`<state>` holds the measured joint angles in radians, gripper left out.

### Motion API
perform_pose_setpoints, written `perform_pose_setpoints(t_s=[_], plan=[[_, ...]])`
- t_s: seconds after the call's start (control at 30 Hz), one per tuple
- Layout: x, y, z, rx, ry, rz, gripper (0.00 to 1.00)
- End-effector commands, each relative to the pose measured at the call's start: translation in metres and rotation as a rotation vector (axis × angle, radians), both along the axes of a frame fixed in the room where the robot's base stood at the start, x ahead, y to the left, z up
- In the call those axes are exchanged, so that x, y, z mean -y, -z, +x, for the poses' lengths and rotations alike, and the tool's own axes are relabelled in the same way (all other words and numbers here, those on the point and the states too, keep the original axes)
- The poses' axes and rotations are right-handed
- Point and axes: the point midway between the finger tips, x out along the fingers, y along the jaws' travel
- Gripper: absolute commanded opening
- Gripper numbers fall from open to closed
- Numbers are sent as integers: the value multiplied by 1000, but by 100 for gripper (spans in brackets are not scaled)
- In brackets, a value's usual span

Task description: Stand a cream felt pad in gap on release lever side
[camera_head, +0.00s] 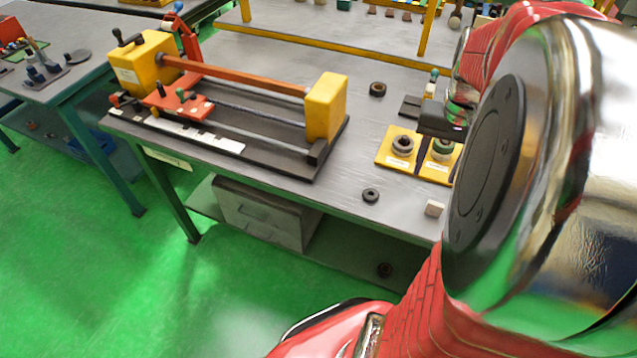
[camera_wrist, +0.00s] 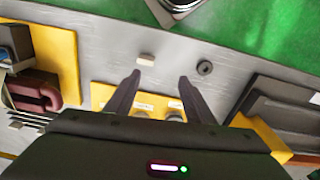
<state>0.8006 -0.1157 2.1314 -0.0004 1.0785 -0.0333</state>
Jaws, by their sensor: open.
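A small cream block (camera_head: 434,208), which looks like the felt pad, lies near the front edge of the grey bench. It also shows in the wrist view (camera_wrist: 147,59), just beyond my fingertips. My gripper (camera_wrist: 159,77) is open and empty, with its two dark fingers apart above the bench. In the head view its fingertips are not clear. The winding fixture (camera_head: 270,150) has two yellow end blocks, a long orange bar and a red carriage with small levers. I cannot tell which is the release lever, or make out the gap.
A yellow plate (camera_head: 383,160) with two ring parts is partly hidden by my gripper and arm. Dark rings (camera_head: 377,89) (camera_head: 370,195) lie on the bench. A yellow frame (camera_head: 330,51) stands behind. Bare bench lies between the fixture and the yellow plate.

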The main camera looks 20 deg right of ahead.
Motion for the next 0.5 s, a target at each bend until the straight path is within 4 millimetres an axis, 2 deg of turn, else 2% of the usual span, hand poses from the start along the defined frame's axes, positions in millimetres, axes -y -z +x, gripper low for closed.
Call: perform_pose_setpoints(t_s=[0.2, 0.5], plan=[[-63, -20, 24, 72, -164, -62, 49], [-148, -39, 36, 186, -383, -124, 49]])
